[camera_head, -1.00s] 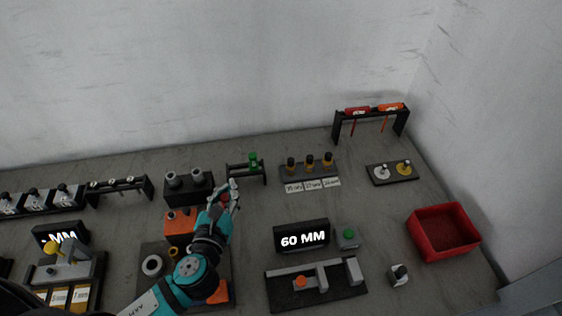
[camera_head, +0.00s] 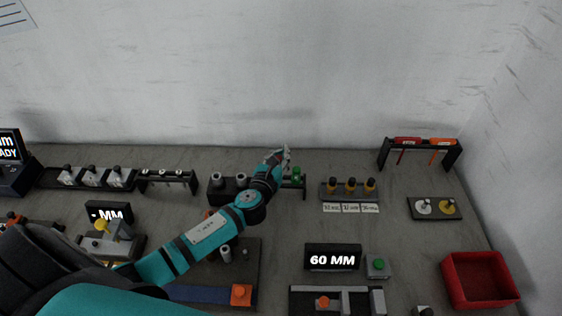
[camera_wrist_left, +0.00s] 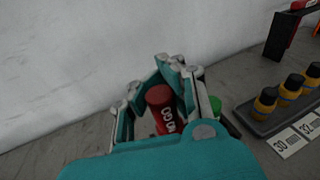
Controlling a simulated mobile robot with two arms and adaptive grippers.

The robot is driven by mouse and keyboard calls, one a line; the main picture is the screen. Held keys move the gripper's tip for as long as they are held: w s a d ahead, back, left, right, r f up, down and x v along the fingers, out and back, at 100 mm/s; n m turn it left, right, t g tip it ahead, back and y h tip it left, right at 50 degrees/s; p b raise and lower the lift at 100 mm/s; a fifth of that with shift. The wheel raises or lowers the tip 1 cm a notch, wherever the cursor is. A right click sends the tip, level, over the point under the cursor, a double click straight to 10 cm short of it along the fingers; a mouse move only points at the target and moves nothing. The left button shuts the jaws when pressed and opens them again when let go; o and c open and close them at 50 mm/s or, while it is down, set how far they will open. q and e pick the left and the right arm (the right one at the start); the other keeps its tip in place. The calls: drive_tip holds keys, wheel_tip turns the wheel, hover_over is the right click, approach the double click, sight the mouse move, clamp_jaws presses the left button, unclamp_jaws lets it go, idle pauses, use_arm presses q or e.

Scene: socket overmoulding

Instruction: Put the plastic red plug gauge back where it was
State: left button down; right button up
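The red plug gauge (camera_wrist_left: 160,97), with white lettering on its side, is between the fingers of my left gripper (camera_wrist_left: 163,88) in the left wrist view. The fingers close around its upper part; its lower end is hidden. In the head view my left gripper (camera_head: 281,156) is over the left part of the small black gauge stand (camera_head: 304,190), and the gripper and arm hide the red gauge. The green plug gauge (camera_head: 297,173) is in the right part of that stand, close beside the gripper; part of it shows in the left wrist view (camera_wrist_left: 215,105). My right gripper is not in view.
Three yellow-and-black gauges stand in a labelled holder (camera_head: 349,196) to the right. A dark block with grey cylinders (camera_head: 222,196) is to the left. A black rack with red and orange tools (camera_head: 420,148) and a red bin (camera_head: 480,280) are farther right. The wall is close behind.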

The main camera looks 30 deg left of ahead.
use_arm(q)
drive_tip(key=shift+f+b, duration=0.3)
drive_tip(key=shift+f, duration=1.3)
drive_tip(key=shift+f+b, duration=0.6)
drive_tip(key=shift+f, duration=0.05)
drive_tip(key=c, duration=1.7)
unclamp_jaws()
drive_tip(key=shift+r, duration=0.1)
drive_tip(key=shift+c, duration=0.2)
